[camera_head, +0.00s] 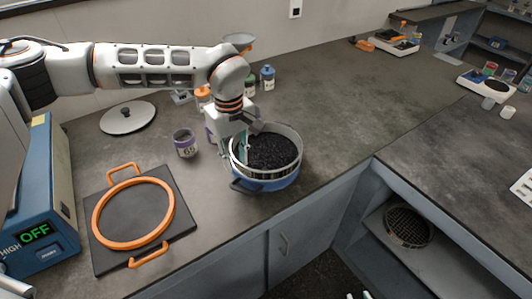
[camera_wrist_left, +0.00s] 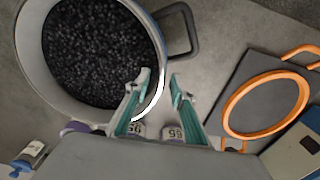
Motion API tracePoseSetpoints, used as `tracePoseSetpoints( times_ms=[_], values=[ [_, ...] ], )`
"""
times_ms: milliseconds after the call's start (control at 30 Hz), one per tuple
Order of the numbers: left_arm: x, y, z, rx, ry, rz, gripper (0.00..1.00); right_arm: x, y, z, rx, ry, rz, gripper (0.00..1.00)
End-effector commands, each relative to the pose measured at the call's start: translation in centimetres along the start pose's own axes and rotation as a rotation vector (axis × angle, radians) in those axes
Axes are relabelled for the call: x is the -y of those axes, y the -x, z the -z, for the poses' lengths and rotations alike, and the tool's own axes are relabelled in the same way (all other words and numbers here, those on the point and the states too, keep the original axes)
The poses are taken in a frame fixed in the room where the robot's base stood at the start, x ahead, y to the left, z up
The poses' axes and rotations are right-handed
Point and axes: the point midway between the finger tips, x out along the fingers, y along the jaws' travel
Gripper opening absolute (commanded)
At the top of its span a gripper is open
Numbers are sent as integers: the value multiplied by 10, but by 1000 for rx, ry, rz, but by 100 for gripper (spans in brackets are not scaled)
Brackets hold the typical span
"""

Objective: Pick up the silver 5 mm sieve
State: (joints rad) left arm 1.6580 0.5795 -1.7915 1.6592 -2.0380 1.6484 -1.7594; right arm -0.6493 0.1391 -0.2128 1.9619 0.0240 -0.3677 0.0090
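A round vessel with a silver upper wall (camera_head: 292,138) and a blue lower part with a side handle stands near the counter's front edge. Dark granules fill it, and it also shows in the left wrist view (camera_wrist_left: 28,62). No size mark is readable on it. My left gripper (camera_head: 240,160) is at its left rim. In the left wrist view the teal fingers (camera_wrist_left: 160,82) are apart, one over the inside and one outside the rim, with a gap between. A round mesh sieve (camera_head: 408,226) lies on the shelf under the right counter. Small pale tips, perhaps my right gripper (camera_head: 358,296), show at the bottom edge.
A black plate with an orange ring (camera_head: 97,222) and handles lies left of the vessel, beside a blue machine reading OFF (camera_head: 50,205).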

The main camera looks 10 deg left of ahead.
Motion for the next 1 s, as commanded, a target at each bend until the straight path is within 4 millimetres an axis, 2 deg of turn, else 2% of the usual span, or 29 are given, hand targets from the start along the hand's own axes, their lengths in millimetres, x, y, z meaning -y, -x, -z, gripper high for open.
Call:
tracePoseSetpoints(
  times_ms=[300,400,833,1000],
  values=[
    [0,-6,0,0,0,-1,24,0,0,0,0,0,0,24],
    [0,-6,0,0,0,-1,0,0,0,0,0,0,0,24],
    [-1,-4,0,0,0,-3,0,0,0,1,-1,0,-1,24],
    [-1,8,0,-1,0,-4,0,-1,0,2,-2,1,-1,24]
  ],
)
